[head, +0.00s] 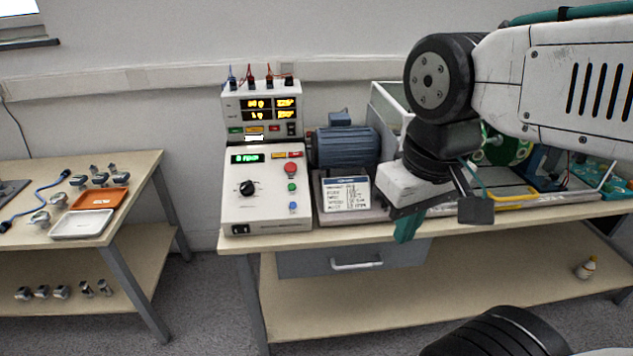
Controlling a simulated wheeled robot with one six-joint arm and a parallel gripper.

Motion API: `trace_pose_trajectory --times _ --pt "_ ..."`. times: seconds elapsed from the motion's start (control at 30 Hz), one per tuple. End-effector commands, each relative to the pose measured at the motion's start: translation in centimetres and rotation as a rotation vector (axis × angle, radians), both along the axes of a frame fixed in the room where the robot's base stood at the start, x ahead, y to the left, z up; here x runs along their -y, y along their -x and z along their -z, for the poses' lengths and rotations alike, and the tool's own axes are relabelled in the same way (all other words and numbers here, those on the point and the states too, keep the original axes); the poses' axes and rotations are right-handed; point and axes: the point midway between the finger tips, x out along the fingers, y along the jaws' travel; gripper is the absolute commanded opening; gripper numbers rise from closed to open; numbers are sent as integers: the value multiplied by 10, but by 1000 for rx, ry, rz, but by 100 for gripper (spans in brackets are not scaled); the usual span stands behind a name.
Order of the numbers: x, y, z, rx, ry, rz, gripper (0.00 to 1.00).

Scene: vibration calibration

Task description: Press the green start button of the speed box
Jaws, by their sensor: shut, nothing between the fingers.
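The speed box (237,205) is a white sloped box at the left end of the bench. It has a green-lit display reading about 0 RPM and a black knob (247,188). Its green start button (292,187) is on the right side of the panel, between a red button (290,169) above and a blue button (293,206) below. My gripper (406,226) points down, to the right of the speed box and apart from it, in front of the bench's middle. It is shut and empty. Part of it is hidden by its own body.
A white meter box (233,104) with cables stands behind the speed box. A blue motor (343,147) and a printed label plate (345,195) stand between the box and my gripper. A side table (140,165) with trays is at the left, across a floor gap.

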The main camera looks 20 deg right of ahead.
Motion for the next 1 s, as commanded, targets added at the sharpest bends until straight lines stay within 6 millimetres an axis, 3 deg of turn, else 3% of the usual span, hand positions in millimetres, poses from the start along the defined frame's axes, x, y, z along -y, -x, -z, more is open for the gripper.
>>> trace_pose_trajectory --times 0.3,0.47,0.57,0.73,0.87,1.0 --pt "-3 -3 1 -2 -15 1 0" --pt "-33 -29 5 -15 -176 23 0" --pt "-63 -66 7 -11 -369 82 0" --pt "-97 -159 9 47 -710 294 0" --pt "-93 -235 21 119 -902 529 0" --pt "-68 -300 45 190 -1016 783 0"
